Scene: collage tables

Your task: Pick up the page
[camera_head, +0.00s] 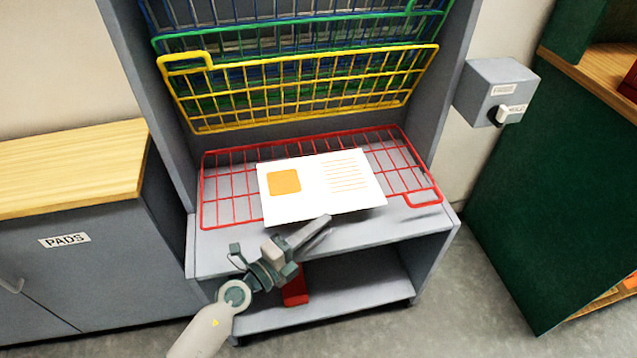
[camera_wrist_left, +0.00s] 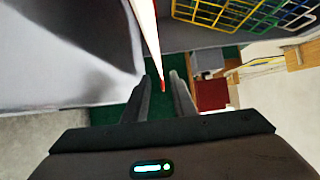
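The page (camera_head: 318,205) is a white sheet with an orange square and thin orange lines. It lies over the lowered red wire rack (camera_head: 222,212), its near edge close to the front of the grey shelf. My left gripper (camera_head: 322,227) is just in front of and below the page's near edge in the head view. In the left wrist view, the page (camera_wrist_left: 150,40) shows nearly edge-on as a thin white strip. Its end reaches between the two fingers of my left gripper (camera_wrist_left: 161,78), with gaps on both sides. The left gripper is open. My right gripper is not in view.
Yellow (camera_head: 300,88), green and blue wire racks are tilted up behind. A red object (camera_head: 295,291) is in the lower compartment. A grey switch box (camera_head: 497,90) is at right, a grey cabinet labelled PADS (camera_head: 75,275) at left, a dark green cabinet (camera_head: 550,210) far right.

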